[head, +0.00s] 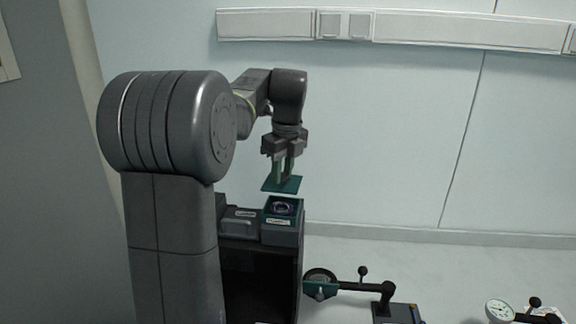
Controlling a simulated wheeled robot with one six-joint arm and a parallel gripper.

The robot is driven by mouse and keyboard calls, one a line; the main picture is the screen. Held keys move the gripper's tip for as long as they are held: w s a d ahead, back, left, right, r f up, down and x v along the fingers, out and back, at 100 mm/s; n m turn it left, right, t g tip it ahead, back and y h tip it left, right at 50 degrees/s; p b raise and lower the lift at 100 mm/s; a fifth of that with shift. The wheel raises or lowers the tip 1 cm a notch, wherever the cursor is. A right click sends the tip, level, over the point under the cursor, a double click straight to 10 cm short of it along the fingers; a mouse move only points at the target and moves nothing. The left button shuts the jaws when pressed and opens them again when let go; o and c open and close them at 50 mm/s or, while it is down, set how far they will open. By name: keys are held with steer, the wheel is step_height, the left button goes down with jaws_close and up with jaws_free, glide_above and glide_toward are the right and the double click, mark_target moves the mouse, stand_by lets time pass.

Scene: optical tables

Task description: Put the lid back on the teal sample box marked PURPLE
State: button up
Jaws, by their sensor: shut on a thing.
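My gripper (284,165) points down and is shut on a flat teal lid (283,185). It holds the lid roughly level, a little above an open teal sample box (283,228). The lid and the box are apart, with a narrow gap between them. A dark round item with a purplish tint shows inside the box. A small pale label is on the box near its front rim, but its writing is too small to read.
A grey lidded case (240,222) sits close to the left of the box. Black fixtures, including a dial gauge (499,311), stand at the lower right. A pale wall with a trunking rail (440,28) is behind. The space right of the lid is clear.

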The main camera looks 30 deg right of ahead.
mark_target(282, 183)
steer(key=shift+a+f, duration=0.2)
steer(key=shift+f, duration=0.5)
steer(key=shift+d+f+b, duration=0.1)
steer(key=shift+f+b, duration=0.45)
steer(key=shift+f, duration=1.75)
steer(key=shift+p, duration=0.55)
steer(key=shift+f, duration=0.15)
stand_by(0.4)
steer(key=o, duration=1.5)
steer(key=shift+o, duration=0.2)
steer(key=shift+r, duration=3.5)
